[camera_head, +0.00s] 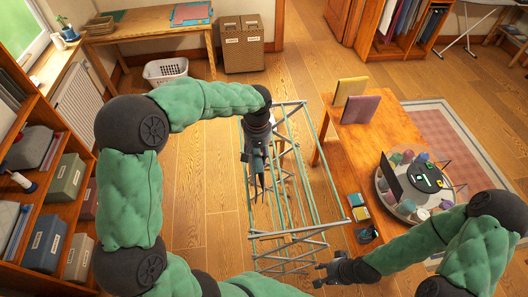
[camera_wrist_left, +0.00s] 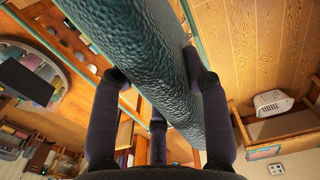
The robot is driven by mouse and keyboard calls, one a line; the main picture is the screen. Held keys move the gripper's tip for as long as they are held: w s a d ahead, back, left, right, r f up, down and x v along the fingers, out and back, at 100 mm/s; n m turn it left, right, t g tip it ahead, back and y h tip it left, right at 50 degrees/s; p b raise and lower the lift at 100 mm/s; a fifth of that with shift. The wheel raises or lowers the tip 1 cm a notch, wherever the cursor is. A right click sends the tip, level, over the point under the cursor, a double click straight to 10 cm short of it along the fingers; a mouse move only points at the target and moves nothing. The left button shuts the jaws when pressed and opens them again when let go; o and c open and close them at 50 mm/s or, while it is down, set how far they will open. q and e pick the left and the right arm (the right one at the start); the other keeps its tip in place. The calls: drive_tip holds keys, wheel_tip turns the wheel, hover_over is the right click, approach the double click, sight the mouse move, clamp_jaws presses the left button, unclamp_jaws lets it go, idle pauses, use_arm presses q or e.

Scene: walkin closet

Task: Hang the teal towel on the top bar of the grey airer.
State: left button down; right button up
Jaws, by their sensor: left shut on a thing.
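The grey airer (camera_head: 290,236) stands on the floor in the middle of the head view, with long teal bars running away from me. My left gripper (camera_head: 257,186) points down over its left part. In the left wrist view, my left gripper (camera_wrist_left: 160,108) is shut on the teal towel (camera_wrist_left: 150,55), a long, thick, textured band running between the fingers. The head view does not clearly show the towel, and I cannot tell whether it touches a bar. My right gripper (camera_head: 318,275) is near the airer's front right corner, looks open and holds nothing.
A wooden table (camera_head: 375,128) right of the airer bears two upright boards and a round tray (camera_head: 384,196) of small items. A white basket (camera_head: 165,72) and a brown hamper (camera_head: 241,48) stand at the back. Shelves line the left. The floor left of the airer is clear.

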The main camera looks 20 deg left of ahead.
use_arm(q)
drive_tip(key=shift+s+a, duration=1.1)
drive_tip(key=shift+a, duration=0.7)
wheel_tip(320, 180, down, 23)
drive_tip(key=b, duration=1.7)
drive_tip(key=shift+f, duration=0.2)
drive_tip(key=shift+d, duration=0.1)
drive_tip(key=c, duration=0.6)
unclamp_jaws()
drive_tip(key=shift+o, duration=0.2)
